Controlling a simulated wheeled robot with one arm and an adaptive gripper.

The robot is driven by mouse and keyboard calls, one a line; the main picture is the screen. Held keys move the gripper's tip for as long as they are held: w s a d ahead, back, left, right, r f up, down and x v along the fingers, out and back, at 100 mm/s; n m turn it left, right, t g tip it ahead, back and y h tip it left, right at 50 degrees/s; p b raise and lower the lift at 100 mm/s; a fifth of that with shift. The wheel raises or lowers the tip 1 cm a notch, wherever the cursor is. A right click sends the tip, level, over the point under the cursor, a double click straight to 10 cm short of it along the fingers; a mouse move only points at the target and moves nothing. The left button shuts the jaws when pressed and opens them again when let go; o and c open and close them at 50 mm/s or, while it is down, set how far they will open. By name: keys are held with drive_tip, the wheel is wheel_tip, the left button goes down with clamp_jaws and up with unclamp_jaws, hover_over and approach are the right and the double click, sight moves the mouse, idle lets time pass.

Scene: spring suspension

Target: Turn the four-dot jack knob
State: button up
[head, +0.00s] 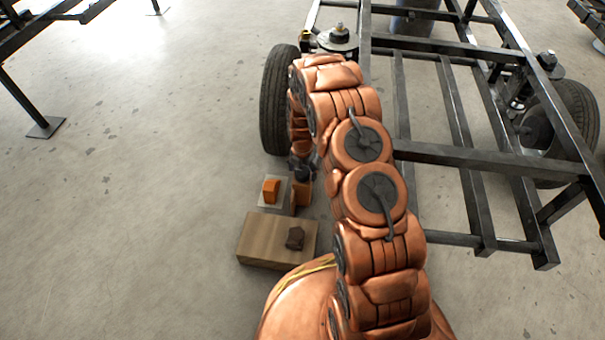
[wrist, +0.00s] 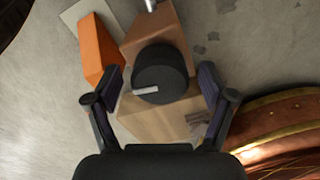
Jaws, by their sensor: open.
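A round black knob (wrist: 160,72) with a pale pointer bar sits on top of an orange-brown block (wrist: 158,32) in the wrist view. No dots can be made out on it. My gripper (wrist: 162,88) is open, with one dark finger to the left of the knob and one to the right. The fingers look apart from the knob, and nothing is held. In the head view my gripper (head: 303,168) is low beside the tyre, over the orange-brown block (head: 302,194); the arm hides part of this area.
A bright orange block (head: 271,190) stands on a pale plate just left. A wooden box (head: 262,240) bearing a dark brown lump (head: 295,238) lies in front. A tyre (head: 276,105) and a dark metal frame (head: 480,158) stand behind and right.

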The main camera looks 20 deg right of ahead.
drive_tip(key=shift+f, duration=0.15)
drive_tip(key=c, duration=1.2)
drive_tip(key=shift+o, duration=0.2)
drive_tip(key=shift+s+p, duration=0.1)
drive_tip(key=shift+p, duration=0.3)
